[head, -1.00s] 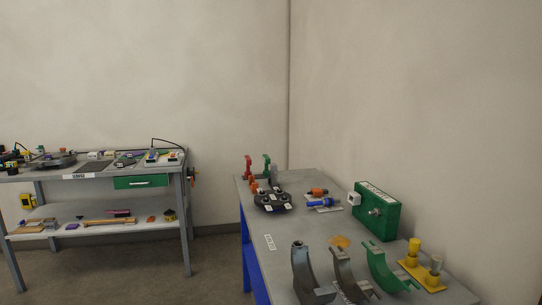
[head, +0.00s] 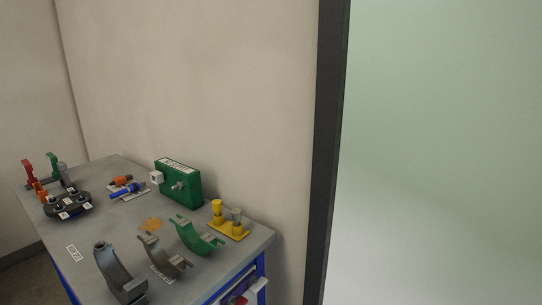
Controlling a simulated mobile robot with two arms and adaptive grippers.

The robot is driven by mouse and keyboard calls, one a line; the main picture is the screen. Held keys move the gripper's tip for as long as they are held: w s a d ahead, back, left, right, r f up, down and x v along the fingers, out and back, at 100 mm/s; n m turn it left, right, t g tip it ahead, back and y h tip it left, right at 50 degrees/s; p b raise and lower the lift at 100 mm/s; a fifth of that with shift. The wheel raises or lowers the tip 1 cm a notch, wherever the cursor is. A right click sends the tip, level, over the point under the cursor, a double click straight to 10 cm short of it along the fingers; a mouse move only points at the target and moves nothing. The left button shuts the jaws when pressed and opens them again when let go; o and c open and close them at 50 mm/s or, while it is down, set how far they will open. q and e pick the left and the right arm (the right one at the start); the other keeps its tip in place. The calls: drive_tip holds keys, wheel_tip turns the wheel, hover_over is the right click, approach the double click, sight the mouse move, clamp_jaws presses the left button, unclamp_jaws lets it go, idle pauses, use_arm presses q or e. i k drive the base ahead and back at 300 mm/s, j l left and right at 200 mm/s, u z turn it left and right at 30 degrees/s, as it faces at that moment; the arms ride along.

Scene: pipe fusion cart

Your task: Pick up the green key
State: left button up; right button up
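I cannot make out a green key for certain in the head view. Green things on the grey-topped bench (head: 120,209) are a green box (head: 182,186) with a white label and a knob, a green curved half-clamp (head: 197,236), and a small upright green piece (head: 55,165) at the far left end beside a red one. Neither of my grippers shows in the head view.
The bench also holds two grey half-clamps (head: 114,275) (head: 165,262), a yellow stand with pegs (head: 228,225), a black round fixture (head: 67,204), and orange and blue tools (head: 127,189). A dark frame post (head: 324,150) and a pale green panel (head: 440,150) stand right.

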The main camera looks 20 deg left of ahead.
sight(51, 157)
drive_tip(key=j+z, duration=0.4)
drive_tip(key=k+j+z, duration=0.2)
drive_tip(key=j+z, duration=0.2)
drive_tip(key=k+j+z, duration=0.15)
drive_tip(key=z, duration=0.25)
drive_tip(key=k+j+z, duration=0.2)
drive_tip(key=j+z, duration=0.2)
drive_tip(key=k+j+z, duration=0.2)
drive_tip(key=z, duration=0.2)
drive_tip(key=k+j+z, duration=0.25)
drive_tip(key=z, duration=0.2)
drive_tip(key=k+z, duration=0.85)
drive_tip(key=k+j+u, duration=0.2)
drive_tip(key=k+u, duration=0.15)
drive_tip(key=k, duration=0.2)
drive_tip(key=k+j+u, duration=0.3)
drive_tip(key=k, duration=0.25)
